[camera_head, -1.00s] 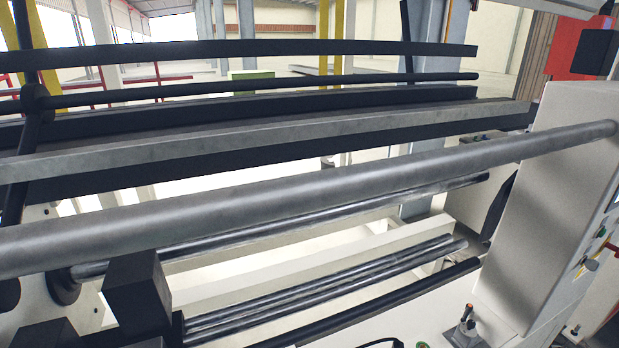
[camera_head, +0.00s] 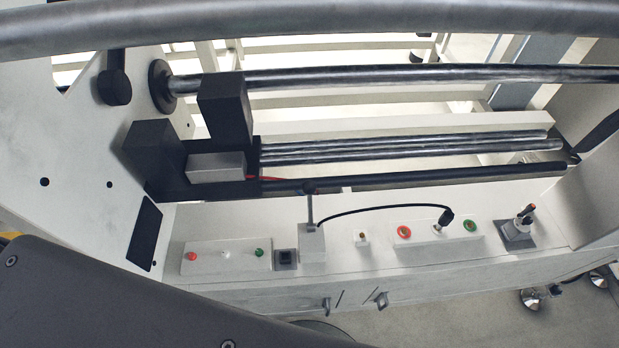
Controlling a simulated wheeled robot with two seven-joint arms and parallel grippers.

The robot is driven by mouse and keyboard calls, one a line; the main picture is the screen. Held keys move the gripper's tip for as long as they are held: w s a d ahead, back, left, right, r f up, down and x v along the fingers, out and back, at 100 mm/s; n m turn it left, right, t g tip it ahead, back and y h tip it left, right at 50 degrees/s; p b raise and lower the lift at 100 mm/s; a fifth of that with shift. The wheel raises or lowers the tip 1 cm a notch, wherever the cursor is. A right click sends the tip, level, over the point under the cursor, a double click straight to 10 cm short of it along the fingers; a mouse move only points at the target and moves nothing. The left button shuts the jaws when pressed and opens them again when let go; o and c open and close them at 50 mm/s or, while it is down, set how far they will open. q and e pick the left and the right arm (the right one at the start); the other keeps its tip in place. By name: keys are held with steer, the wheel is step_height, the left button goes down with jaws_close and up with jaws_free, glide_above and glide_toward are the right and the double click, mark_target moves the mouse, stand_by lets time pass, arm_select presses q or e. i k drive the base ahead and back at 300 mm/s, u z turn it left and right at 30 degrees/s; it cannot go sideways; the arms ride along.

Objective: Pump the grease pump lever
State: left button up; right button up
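On the right of the machine's front ledge, a small lever (camera_head: 525,214) with a red tip stands tilted on a dark grey base (camera_head: 516,234). Left of the middle, a thin upright rod (camera_head: 310,207) with a black knob rises from a white block (camera_head: 312,243), and a black cable runs from this block to the right. I cannot tell for sure which of these is the grease pump lever. Neither of my grippers is in view. A dark part of my own body fills the lower left corner.
A left button panel (camera_head: 228,256) and a right button panel (camera_head: 436,237) sit on the ledge. Above run several metal rollers, including a thick grey roller (camera_head: 330,16) across the top. Black blocks (camera_head: 226,108) stand at the left. Bare floor (camera_head: 450,312) lies in front.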

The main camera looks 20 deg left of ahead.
mark_target(308, 187)
steer(key=u, duration=1.85)
steer(key=k, duration=1.35)
steer(key=z, duration=1.1)
steer(key=i, duration=1)
